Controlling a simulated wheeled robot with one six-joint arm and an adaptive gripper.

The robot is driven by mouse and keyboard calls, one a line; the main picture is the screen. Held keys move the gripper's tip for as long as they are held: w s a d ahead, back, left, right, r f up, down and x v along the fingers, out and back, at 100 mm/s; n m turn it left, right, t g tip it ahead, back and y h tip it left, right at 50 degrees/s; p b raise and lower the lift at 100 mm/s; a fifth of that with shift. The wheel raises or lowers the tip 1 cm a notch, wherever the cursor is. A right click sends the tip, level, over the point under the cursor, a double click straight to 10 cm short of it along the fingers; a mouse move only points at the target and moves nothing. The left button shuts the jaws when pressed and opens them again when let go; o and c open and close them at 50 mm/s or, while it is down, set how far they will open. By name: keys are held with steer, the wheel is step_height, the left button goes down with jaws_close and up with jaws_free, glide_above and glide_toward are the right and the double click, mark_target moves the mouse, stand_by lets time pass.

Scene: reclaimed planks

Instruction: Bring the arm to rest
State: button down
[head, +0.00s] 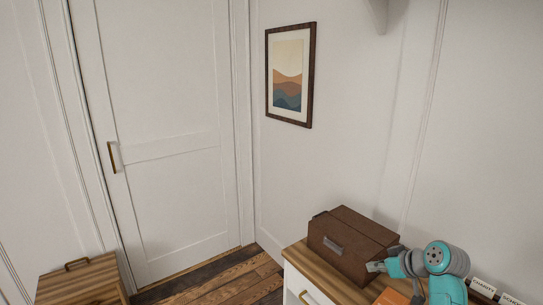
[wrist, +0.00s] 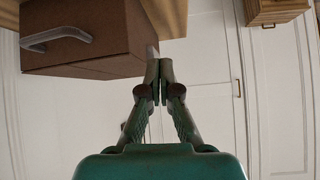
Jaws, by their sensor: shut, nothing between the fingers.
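My gripper (wrist: 159,72) is shut and empty in the wrist view, its two fingers meeting at the tips. In the head view my teal arm reaches in from the lower right, with the gripper (head: 374,267) beside the right end of a brown box (head: 345,260). The box also shows at the upper left of the wrist view (wrist: 95,50), with a grey handle on its side. I cannot tell whether the fingertips touch the box.
The brown box stands on a wood-topped cabinet (head: 297,257). An orange item (head: 392,297) and small label cards (head: 482,287) lie near my arm. A wooden box (head: 80,281) stands at lower left. A white door (head: 165,150) and framed picture (head: 290,75) are behind.

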steer(key=shift+m+t+h, duration=0.3)
steer(key=shift+m+t, duration=0.1)
steer(key=shift+m, duration=0.4)
steer(key=s+a+f, duration=0.1)
steer(key=f, duration=0.2)
steer(key=s+a+f, duration=0.1)
steer(key=s+f, duration=0.1)
steer(key=f, duration=0.1)
steer(key=s+f, duration=0.1)
steer(key=f, duration=0.2)
steer(key=shift+s+a+f, duration=0.2)
steer(key=shift+a, duration=0.2)
steer(key=s+a+f+m+t+h, duration=0.1)
steer(key=s+a+f, duration=0.1)
steer(key=s+f, duration=0.5)
steer(key=s+a+f+m+t+h, duration=0.1)
steer(key=s+a+f+m, duration=0.15)
steer(key=s+f, duration=0.5)
steer(key=s+a+t+h, duration=0.1)
steer(key=s+a+h, duration=0.1)
steer(key=s, duration=1.6)
steer(key=s+a+r+t, duration=0.1)
steer(key=s+r, duration=0.7)
steer(key=s, duration=0.3)
steer(key=s+a+r+t, duration=0.1)
steer(key=s+r+t, duration=0.1)
steer(key=s+r, duration=0.7)
steer(key=s, duration=0.2)
steer(key=shift+s+a, duration=0.15)
steer(key=shift+s, duration=0.15)
